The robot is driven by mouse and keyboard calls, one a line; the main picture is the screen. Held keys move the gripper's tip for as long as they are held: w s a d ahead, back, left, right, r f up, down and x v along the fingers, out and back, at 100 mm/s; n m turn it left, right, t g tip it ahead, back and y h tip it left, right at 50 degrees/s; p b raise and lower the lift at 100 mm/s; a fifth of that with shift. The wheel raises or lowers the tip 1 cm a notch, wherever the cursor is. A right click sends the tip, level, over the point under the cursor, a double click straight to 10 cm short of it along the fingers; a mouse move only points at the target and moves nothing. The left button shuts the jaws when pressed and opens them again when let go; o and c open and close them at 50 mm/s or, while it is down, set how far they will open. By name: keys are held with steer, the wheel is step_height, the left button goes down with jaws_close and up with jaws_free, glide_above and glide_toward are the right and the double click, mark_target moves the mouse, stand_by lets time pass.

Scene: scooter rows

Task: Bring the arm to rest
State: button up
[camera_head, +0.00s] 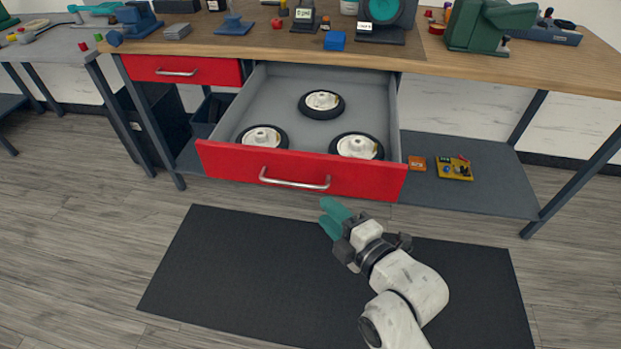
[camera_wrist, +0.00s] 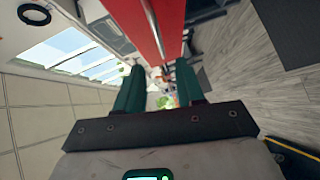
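My arm reaches forward from the lower right in the head view, over the black mat. My gripper (camera_head: 332,216) has teal fingers and hangs just in front of the open red drawer, below its handle (camera_head: 295,180). In the wrist view the two fingers of my gripper (camera_wrist: 158,80) stand apart with nothing between them. The red drawer front (camera_wrist: 158,30) shows close beyond the fingers there. The gripper looks apart from the handle.
The open drawer (camera_head: 300,165) juts out from the workbench (camera_head: 545,70) and holds three white-hubbed wheels. A closed red drawer (camera_head: 182,70) is left of it. A lower shelf (camera_head: 470,200) carries small parts. The black mat (camera_head: 230,270) lies clear on the floor.

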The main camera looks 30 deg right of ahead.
steer(key=s+d+f+m+g+h+p, duration=0.1)
steer(key=s+d+m+g+p, duration=0.1)
steer(key=s+m+g, duration=0.3)
steer(key=s+d+f+m+g+h+p, duration=0.1)
steer(key=s+d+f+m+g+p, duration=0.1)
steer(key=s+m+g+p, duration=0.2)
steer(key=s+d+f+m+g+h+p, duration=0.1)
steer(key=s+m+g, duration=0.5)
steer(key=s, duration=1)
steer(key=d+f+m+p, duration=0.1)
steer(key=m+p, duration=0.1)
steer(key=m, duration=0.1)
steer(key=shift+d+f+m+p, duration=0.2)
steer(key=shift+m+p, duration=0.1)
steer(key=shift+p, duration=0.1)
